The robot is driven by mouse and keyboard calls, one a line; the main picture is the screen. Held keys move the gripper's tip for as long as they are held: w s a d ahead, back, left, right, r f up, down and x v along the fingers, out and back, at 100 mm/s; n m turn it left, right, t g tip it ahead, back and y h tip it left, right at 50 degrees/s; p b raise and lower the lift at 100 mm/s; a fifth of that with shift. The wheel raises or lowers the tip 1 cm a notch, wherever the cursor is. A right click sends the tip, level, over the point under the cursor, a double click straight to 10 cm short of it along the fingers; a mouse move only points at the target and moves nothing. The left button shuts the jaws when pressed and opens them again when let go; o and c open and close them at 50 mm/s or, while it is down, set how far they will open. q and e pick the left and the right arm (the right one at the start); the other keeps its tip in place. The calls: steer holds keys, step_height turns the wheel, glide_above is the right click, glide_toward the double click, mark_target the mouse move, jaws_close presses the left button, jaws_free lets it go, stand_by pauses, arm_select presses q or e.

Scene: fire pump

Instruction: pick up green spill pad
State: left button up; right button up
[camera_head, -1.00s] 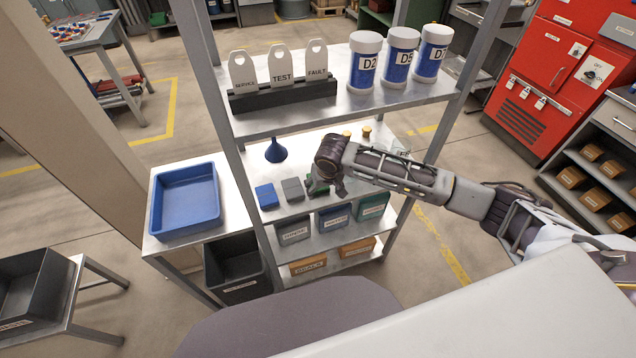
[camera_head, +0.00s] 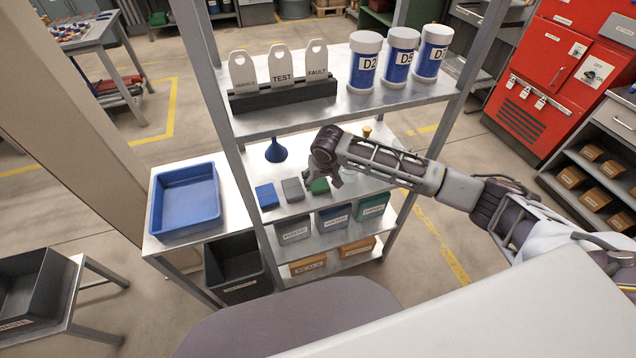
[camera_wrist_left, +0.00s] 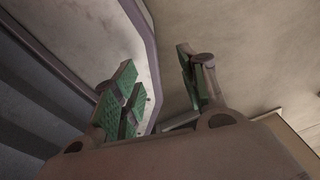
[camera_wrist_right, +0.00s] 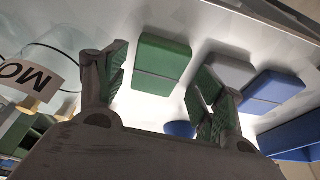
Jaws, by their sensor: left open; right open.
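The green spill pad (camera_head: 320,186) lies on the middle shelf, at the right end of a row with a grey pad (camera_head: 292,189) and a blue pad (camera_head: 267,196). My right gripper (camera_head: 324,178) is open and empty just above the green pad, partly covering it in the head view. In the right wrist view the green pad (camera_wrist_right: 162,64) shows beyond and between the spread fingers, with the grey pad behind the right finger. No contact with it is visible. My left gripper (camera_wrist_left: 157,60) is open and empty in its wrist view and outside the head view.
The upper shelf (camera_head: 345,112) with tags and white-blue jars is above the arm. Shelf posts stand on both sides. A blue funnel (camera_head: 276,150) and a clear container (camera_wrist_right: 45,65) are near the pads. A blue tray (camera_head: 186,200) is on the left table.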

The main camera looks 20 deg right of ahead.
mark_target(318, 181)
steer(key=shift+w, duration=0.8)
steer(key=shift+x, duration=0.9)
steer(key=shift+w+f, duration=0.15)
steer(key=shift+f, duration=0.4)
arm_select(q)
steer(key=shift+d, duration=0.8)
steer(key=shift+a, duration=0.15)
arm_select(e)
steer(key=shift+f+p, duration=0.15)
steer(key=shift+p, duration=0.15)
arm_select(q)
steer(key=shift+r, duration=0.3)
arm_select(e)
steer(key=shift+c, duration=0.3)
